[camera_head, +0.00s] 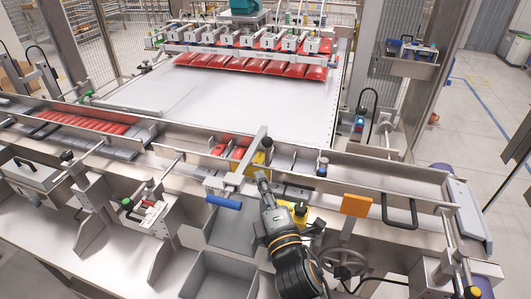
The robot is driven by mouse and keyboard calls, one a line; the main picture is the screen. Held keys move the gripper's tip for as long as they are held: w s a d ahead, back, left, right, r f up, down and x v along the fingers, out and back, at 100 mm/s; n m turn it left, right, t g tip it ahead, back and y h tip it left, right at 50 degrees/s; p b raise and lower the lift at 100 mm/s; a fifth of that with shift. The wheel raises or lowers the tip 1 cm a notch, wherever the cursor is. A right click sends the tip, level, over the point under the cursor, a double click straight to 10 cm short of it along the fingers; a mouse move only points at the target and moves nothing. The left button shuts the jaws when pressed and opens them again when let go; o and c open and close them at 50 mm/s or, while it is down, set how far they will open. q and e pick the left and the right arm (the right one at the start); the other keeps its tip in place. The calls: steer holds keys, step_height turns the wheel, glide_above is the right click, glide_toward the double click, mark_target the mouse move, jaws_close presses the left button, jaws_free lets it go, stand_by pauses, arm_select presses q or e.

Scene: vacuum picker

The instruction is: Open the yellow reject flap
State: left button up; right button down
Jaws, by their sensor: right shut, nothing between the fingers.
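A small yellow part, which looks like the reject flap (258,159), shows in the head view at the conveyor channel, just right of some red packs (230,146). A slanted metal bar and my gripper hide part of it, so I cannot tell how far open it is. My right gripper (262,176) reaches up from the bottom, with its fingertips just below the yellow part. It is shut with nothing held; whether it touches the yellow part is unclear. My left gripper is out of view.
A blue handle (224,202) lies left of my right arm above grey bins (215,275). An orange plate (356,205) and a black handle (399,210) stand to the right. A suction head row (245,42) holds red packs over the white table (240,100).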

mark_target(266, 157)
steer(key=w, duration=0.2)
steer(key=w+r+p, duration=0.1)
steer(key=w, duration=0.1)
steer(key=w+d+p, duration=0.1)
steer(key=w, duration=0.2)
steer(key=shift+r, duration=0.2)
steer(key=shift+a, duration=0.15)
